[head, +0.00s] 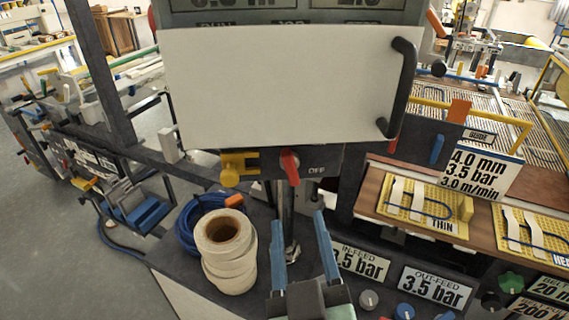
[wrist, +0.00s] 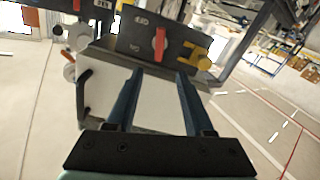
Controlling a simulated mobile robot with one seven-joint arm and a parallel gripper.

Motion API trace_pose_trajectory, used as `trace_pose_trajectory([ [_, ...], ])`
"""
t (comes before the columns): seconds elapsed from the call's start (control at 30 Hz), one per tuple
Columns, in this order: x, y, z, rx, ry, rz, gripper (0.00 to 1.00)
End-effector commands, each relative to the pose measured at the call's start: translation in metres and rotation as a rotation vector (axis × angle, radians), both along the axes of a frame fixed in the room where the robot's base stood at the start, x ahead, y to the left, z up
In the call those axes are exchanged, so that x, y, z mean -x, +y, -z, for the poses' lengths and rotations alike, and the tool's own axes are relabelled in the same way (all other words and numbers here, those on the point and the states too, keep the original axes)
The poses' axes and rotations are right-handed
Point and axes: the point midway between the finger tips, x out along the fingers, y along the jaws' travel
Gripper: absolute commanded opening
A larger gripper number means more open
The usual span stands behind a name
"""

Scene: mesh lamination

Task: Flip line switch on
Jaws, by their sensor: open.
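The line switch (head: 290,165) is a red lever on a dark plate under a large white panel. An OFF label (head: 317,170) is printed to its right, and the lever hangs nearly upright, slightly tilted. In the wrist view the red switch (wrist: 160,45) stands just beyond my fingertips, roughly centred between them. My gripper (head: 300,232) is open and empty, with two blue fingers pointing up, below the switch. In the wrist view my gripper (wrist: 160,74) shows nothing between its fingers but the white panel behind. The lever is not touched.
A yellow latch (head: 232,168) sits left of the switch. The white panel (head: 270,90) has a black handle (head: 401,90) at its right. Stacked white rolls (head: 228,258) and a blue coil (head: 190,225) stand left of my gripper. Knobs (head: 369,299) and pressure labels lie to the right.

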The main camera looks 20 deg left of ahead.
Motion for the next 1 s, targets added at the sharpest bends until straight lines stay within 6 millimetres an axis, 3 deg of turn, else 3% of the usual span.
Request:
trace_pose_trajectory([
  [0.4, -0.023, 0.013, 0.005, 0.002, -0.005, -0.002, 0.53],
  [0.5, -0.042, 0.024, -0.003, 0.000, 0.002, -0.004, 0.53],
  [0.8, -0.091, 0.049, -0.002, 0.001, 0.001, -0.001, 0.53],
  [1.0, -0.109, 0.059, -0.001, 0.000, 0.002, -0.002, 0.53],
])
